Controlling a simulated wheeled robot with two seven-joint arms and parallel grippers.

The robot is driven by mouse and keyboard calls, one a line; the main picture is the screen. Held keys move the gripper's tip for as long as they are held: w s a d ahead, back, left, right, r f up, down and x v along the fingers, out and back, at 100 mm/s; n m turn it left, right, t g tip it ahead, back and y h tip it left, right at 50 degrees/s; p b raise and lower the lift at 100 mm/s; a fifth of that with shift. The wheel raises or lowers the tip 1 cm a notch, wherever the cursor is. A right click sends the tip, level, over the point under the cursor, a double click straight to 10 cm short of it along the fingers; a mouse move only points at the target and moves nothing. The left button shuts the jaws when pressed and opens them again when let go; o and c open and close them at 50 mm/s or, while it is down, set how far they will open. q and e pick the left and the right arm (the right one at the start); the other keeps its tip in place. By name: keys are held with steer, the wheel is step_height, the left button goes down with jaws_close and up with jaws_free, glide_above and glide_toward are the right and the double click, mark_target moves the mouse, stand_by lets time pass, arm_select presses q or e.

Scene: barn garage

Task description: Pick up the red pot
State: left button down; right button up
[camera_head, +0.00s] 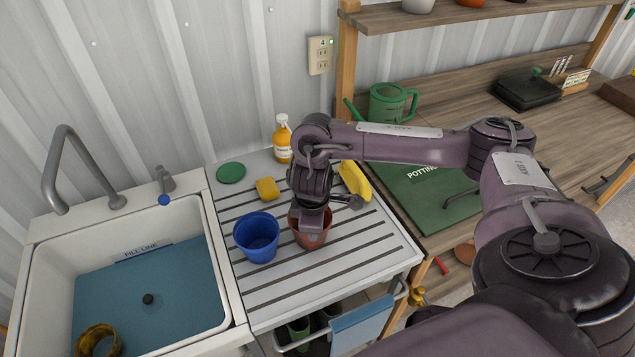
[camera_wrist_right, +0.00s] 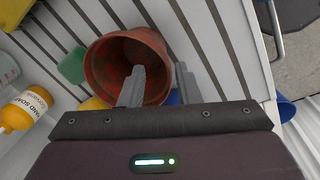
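The red pot (camera_head: 325,229) stands on the grooved white drainboard, right of the blue pot (camera_head: 257,238). My right gripper (camera_head: 312,218) comes down over it and hides part of it in the head view. In the right wrist view the red pot (camera_wrist_right: 106,66) shows its open mouth. The right gripper (camera_wrist_right: 161,80) has its fingers apart there. One finger overlaps the pot's mouth and the other is beside its right side, with the pot's wall between them. Whether either finger touches the wall is unclear. My left gripper is not in view.
The blue pot is close on the left. A yellow sponge (camera_head: 267,188), green disc (camera_head: 231,173), soap bottle (camera_head: 283,140) and yellow object (camera_head: 355,180) surround the drainboard's back. The sink (camera_head: 215,262) is left; the wooden bench (camera_head: 455,105) is right. The drainboard's front is clear.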

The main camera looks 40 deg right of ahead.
steer(key=shift+w+d+f, duration=0.1)
steer(key=shift+d+f, duration=0.1)
steer(key=shift+f, duration=0.95)
steer(key=p, duration=0.1)
glide_above(314, 249)
steer(key=f, duration=0.4)
steer(key=shift+s+a+f, duration=0.15)
steer(key=shift+s+a, duration=0.05)
steer(key=shift+w+f, duration=0.1)
steer(key=shift+f, duration=0.45)
jaws_close()
